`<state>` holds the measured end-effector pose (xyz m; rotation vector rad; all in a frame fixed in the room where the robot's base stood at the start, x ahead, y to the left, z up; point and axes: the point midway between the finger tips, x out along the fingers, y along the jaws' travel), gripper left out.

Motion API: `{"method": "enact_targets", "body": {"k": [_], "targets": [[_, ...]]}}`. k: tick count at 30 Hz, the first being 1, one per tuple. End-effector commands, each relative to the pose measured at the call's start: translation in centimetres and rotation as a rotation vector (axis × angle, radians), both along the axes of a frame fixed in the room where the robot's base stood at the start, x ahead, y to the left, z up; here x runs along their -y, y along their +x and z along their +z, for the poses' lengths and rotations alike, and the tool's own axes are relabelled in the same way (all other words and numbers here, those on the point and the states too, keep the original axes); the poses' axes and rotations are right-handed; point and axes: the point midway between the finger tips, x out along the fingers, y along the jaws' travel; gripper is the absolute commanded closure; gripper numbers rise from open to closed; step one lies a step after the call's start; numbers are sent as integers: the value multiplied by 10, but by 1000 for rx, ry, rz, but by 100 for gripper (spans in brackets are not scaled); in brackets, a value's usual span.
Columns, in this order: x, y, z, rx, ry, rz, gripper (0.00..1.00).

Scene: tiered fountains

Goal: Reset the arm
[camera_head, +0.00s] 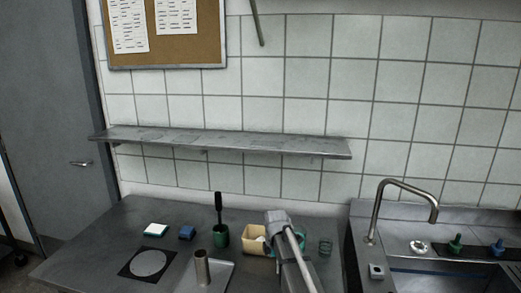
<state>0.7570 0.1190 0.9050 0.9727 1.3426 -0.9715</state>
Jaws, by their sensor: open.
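Part of my grey arm shows at the bottom middle of the head view, with a joint (277,217) at its top and links running down out of the picture. It stands in front of the dark worktop (100,242) and hides part of it. My gripper's fingers cannot be made out in this view, and nothing is seen held.
A metal tube (202,268) stands in front. A sink (450,282) with a tap (376,210) is right; a shelf (230,141) spans the wall.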

Motion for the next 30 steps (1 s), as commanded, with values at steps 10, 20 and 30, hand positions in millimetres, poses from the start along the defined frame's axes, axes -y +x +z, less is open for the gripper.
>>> {"method": "enact_targets", "body": {"k": [10,20,30], "targets": [[42,-65,3,0,0,-522,0],[75,-123,5,-1,-1,-1027,0],[103,-183,7,-1,0,-1544,0]]}}
